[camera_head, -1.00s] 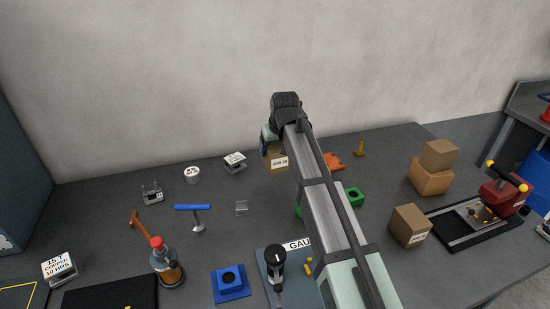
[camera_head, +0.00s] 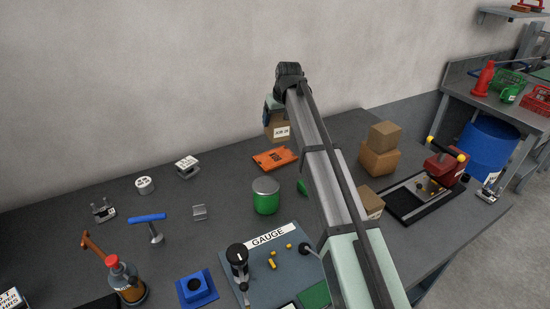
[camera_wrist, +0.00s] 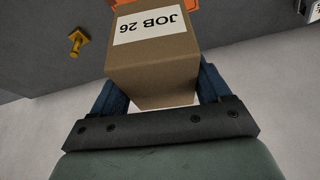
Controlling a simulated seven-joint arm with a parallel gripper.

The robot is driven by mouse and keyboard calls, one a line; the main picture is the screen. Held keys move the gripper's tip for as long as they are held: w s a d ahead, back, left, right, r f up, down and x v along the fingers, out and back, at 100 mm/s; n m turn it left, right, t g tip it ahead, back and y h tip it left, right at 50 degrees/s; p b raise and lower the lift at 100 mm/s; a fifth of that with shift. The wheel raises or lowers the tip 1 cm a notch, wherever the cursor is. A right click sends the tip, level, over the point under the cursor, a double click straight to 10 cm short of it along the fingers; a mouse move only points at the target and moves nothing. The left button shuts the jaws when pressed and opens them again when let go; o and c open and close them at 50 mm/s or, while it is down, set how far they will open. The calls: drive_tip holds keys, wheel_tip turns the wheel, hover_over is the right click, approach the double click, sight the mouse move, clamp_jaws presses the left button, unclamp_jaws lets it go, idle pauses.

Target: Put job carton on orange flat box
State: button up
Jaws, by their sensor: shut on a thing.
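The job carton (camera_head: 279,128) is a small brown box with a white label, held at the end of my arm in the head view. In the wrist view the carton (camera_wrist: 152,65) sits between the blue fingers, and its label reads JOB 26. My gripper (camera_wrist: 160,95) is shut on it; in the head view my gripper (camera_head: 272,108) is partly hidden by my arm. The orange flat box (camera_head: 275,158) lies on the bench below the carton in the picture. Only an edge of the orange flat box (camera_wrist: 121,5) shows in the wrist view, partly behind the carton.
A green can (camera_head: 265,196) and the gauge board (camera_head: 285,262) stand nearer on the bench. Two stacked brown boxes (camera_head: 380,150) and another carton (camera_head: 369,203) are right of my arm. A small yellow object (camera_wrist: 77,42) shows in the wrist view.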

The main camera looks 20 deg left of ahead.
sight(282, 120)
drive_tip(key=shift+w+a+r+n, duration=0.1)
drive_tip(key=shift+w+a+n, duration=0.2)
drive_tip(key=shift+a, duration=0.1)
drive_tip(key=shift+s, duration=0.1)
drive_tip(key=shift+f+n, duration=0.3)
drive_tip(key=shift+n, duration=0.1)
drive_tip(key=shift+f, duration=4.7)
drive_tip(key=shift+f, duration=0.1)
drive_tip(key=o, duration=1.1)
drive_tip(key=shift+o, duration=0.2)
drive_tip(key=v, duration=1.2)
drive_tip(key=shift+d, duration=0.1)
